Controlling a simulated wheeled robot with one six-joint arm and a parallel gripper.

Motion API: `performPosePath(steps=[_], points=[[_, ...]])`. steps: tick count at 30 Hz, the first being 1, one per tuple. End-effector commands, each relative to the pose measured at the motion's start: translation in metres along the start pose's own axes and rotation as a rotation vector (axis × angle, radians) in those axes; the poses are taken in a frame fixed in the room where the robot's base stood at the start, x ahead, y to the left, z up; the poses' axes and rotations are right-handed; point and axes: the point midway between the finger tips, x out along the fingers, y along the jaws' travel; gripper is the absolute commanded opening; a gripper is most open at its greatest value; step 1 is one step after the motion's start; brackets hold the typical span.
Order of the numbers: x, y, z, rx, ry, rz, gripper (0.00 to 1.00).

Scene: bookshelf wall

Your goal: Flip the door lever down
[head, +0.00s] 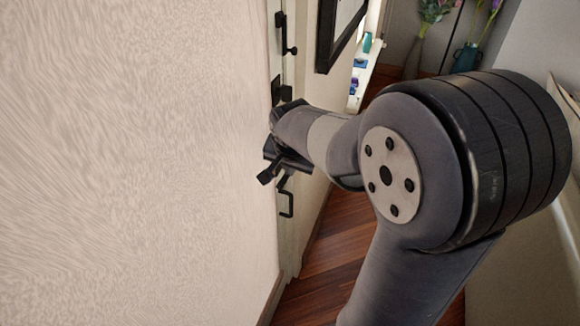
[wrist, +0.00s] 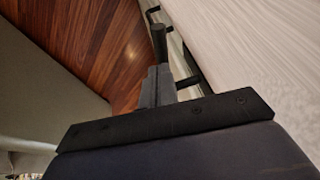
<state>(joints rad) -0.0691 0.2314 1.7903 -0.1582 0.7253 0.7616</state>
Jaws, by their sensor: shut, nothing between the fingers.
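Black hardware is mounted along the pale door edge at the left of the head view. The lowest piece, a bent black handle (head: 287,198) that looks like the door lever, sits just below my gripper (head: 266,175). My gripper is shut with nothing in it, close to the door face. In the wrist view my shut fingers (wrist: 158,62) point toward the door side, with a black bar (wrist: 189,81) just right of them and another dark piece (wrist: 153,11) beyond. I cannot tell whether my fingers touch the lever. My wrist hides part of the hardware.
A pale textured wall (head: 130,160) fills the left. Higher on the door edge are a black latch (head: 284,35) and another black fitting (head: 281,91). A dark frame (head: 338,32) hangs beyond. Vases with flowers (head: 466,57) stand at the back right. The wood floor (head: 325,265) is clear.

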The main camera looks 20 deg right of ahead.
Motion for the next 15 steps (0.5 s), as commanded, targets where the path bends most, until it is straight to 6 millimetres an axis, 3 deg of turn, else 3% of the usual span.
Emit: performPosePath(steps=[15], points=[[0.0050,0.0009,0.0046,-0.010,0.054,0.000,0.00]])
